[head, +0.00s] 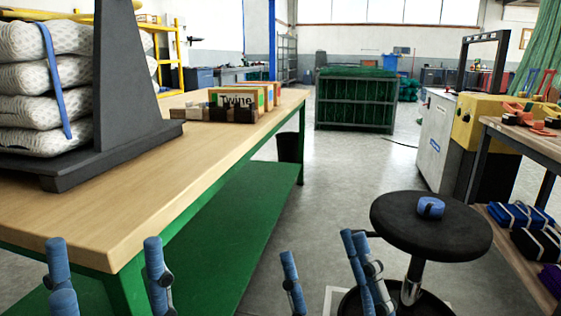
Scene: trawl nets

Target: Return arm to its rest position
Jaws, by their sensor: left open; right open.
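My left gripper (107,250) shows at the bottom left, in front of the near edge of the workbench (185,160). Its two blue fingers point up and stand wide apart with nothing between them. My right gripper (322,250) shows at the bottom centre, over the floor to the left of a round stool. Its blue fingers are also apart and empty. Only the finger ends of both grippers are in view; the arms behind them are out of the picture.
White net bundles (45,90) with a blue strap rest on a dark stand (125,85) on the bench. Twine boxes (240,97) stand further back. The black stool (432,226) carries a blue roll (430,207). A right-hand table (520,135) holds tools. Grey floor (330,185) lies open between.

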